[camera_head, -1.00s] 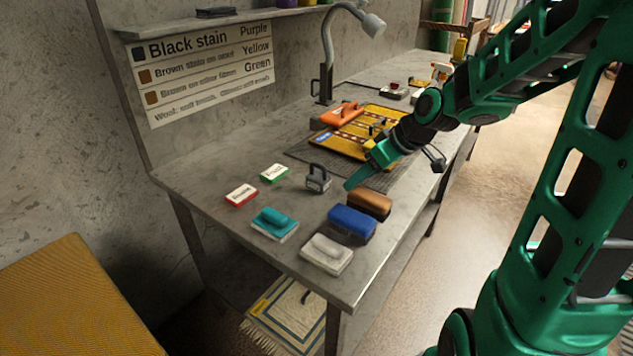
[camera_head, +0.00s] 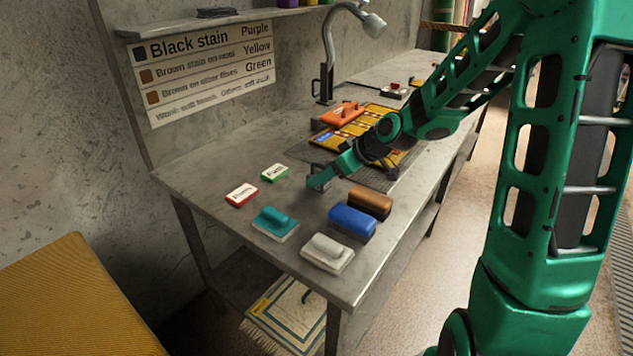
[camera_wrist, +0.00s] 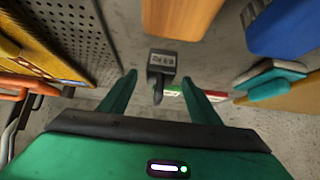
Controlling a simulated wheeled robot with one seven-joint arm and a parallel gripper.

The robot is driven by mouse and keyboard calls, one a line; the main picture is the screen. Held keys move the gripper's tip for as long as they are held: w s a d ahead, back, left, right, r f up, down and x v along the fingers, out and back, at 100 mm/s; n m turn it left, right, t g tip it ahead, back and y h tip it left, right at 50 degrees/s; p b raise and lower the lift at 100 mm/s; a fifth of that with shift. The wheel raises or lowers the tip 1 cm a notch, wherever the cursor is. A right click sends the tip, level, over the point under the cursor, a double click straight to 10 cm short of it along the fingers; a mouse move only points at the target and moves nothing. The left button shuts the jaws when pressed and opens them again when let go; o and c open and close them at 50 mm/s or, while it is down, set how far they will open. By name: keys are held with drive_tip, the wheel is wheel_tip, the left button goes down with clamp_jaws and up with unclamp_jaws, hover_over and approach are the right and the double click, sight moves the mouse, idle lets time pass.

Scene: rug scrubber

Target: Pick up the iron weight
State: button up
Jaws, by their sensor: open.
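The iron weight (camera_wrist: 161,67) is a small dark grey block with a printed label and a handle. In the wrist view it lies ahead of my gripper (camera_wrist: 157,82), near the line between the two green fingers. The fingers are apart with nothing seen gripped between them. In the head view my gripper (camera_head: 318,182) is low over the bench, where it largely hides the weight. Whether a finger touches the weight cannot be told.
A blue brush (camera_head: 352,222), a brown brush (camera_head: 371,202), a teal scrubber (camera_head: 275,223) and a white scrubber (camera_head: 328,253) stand in front on the bench (camera_head: 215,185). Red-edged (camera_head: 242,194) and green-edged (camera_head: 274,172) labelled blocks lie left. A perforated mat (camera_wrist: 75,30) with a rug lies behind.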

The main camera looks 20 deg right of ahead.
drive_tip(key=shift+x, duration=1.7)
clamp_jaws()
drive_tip(key=shift+r, duration=0.2)
